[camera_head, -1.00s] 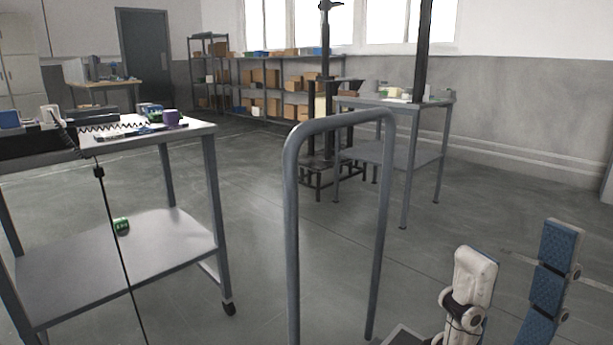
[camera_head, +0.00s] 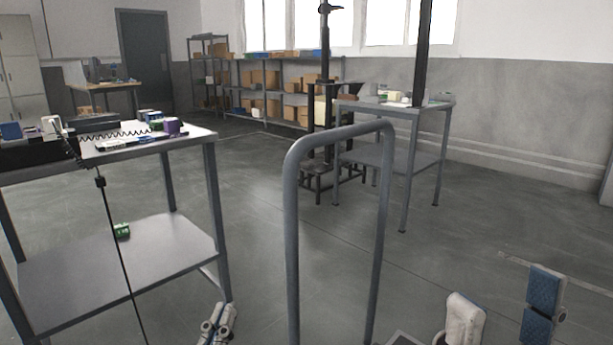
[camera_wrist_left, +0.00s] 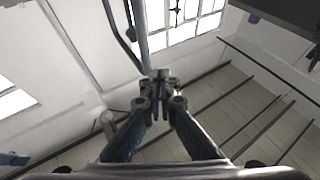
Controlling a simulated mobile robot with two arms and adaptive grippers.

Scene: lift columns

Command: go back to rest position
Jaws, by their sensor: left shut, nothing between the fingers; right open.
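My right gripper (camera_head: 502,290) is at the bottom right of the head view. Its white finger and blue-padded finger stand wide apart and hold nothing. The rest of both arms is hidden below the frame.
A metal cart (camera_head: 170,262) stands at left, close to my left gripper, with a green item (camera_head: 122,231) on its lower shelf. A grey tubular rail (camera_head: 291,230) rises between the grippers. A second table (camera_head: 405,112) and shelves stand behind. The floor at right is clear.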

